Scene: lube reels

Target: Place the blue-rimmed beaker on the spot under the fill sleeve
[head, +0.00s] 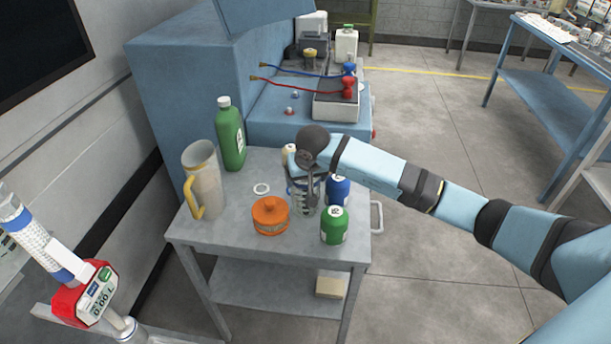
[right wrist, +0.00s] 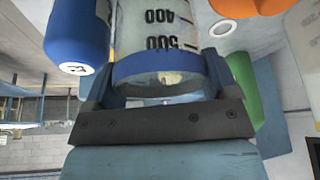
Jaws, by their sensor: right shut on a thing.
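The blue-rimmed beaker (head: 305,203) is clear and stands upright at the cart, partly hidden by my right gripper (head: 303,168). In the right wrist view its blue rim (right wrist: 160,72) and black 400 and 500 marks lie between the two fingers. My right gripper (right wrist: 153,90) is shut on the beaker near its rim. I cannot tell whether its base touches the cart top. A white ring (head: 261,189) lies flat on the cart to the left of it. I cannot tell for sure which part is the fill sleeve. My left gripper is not in view.
The grey cart (head: 232,236) also carries an orange pot (head: 270,216), a blue bottle (head: 338,190), a green jar (head: 334,225), a tall green bottle (head: 230,135) and a beige pitcher (head: 203,182). A red metering device (head: 82,294) with a display is at lower left.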

